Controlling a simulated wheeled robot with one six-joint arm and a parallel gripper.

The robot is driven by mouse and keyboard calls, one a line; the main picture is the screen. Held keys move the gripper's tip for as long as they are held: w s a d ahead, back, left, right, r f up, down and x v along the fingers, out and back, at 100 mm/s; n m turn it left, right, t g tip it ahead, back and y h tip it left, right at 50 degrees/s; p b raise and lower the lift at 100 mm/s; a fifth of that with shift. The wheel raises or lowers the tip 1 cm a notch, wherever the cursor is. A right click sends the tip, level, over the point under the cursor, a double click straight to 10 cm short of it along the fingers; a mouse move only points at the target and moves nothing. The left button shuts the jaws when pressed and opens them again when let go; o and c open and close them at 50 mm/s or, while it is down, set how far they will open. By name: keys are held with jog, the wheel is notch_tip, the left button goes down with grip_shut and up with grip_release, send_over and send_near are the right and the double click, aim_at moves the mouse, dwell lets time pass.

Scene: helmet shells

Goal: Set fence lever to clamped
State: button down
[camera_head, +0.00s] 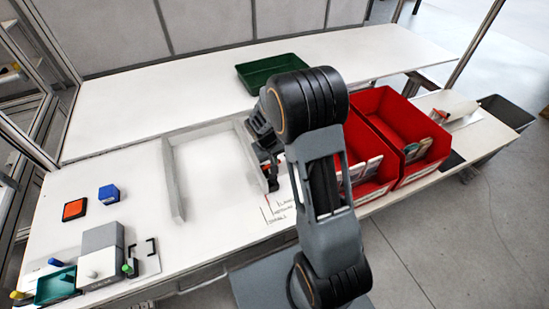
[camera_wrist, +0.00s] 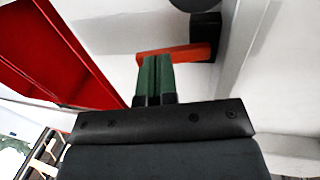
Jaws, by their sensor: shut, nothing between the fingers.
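The orange-red fence lever (camera_wrist: 178,55) shows in the wrist view, reaching left from a black block (camera_wrist: 206,28) beside the pale fence rail (camera_wrist: 236,60). My gripper (camera_wrist: 155,60) has its green fingers together with nothing between them. The fingertips overlap the lever's left part in the picture; I cannot tell if they touch it. In the head view my gripper (camera_head: 272,182) points down at the right side of the grey fence frame (camera_head: 175,185), and my arm hides part of that area. The lever is too small to make out clearly there.
Red bins (camera_head: 392,172) with items stand right of my arm; a red bin wall (camera_wrist: 60,50) is close in the wrist view. A green tray (camera_head: 262,77) lies behind. Size labels (camera_head: 280,208) mark the table. Blue and orange blocks and a grey box (camera_head: 100,240) stand left.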

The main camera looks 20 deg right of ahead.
aim_at(263, 167)
jog(key=shift+a+f, duration=0.15)
jog(key=shift+a, duration=0.2)
jog(key=p+v, duration=0.1)
jog(key=v, duration=1.3)
dwell(0.4)
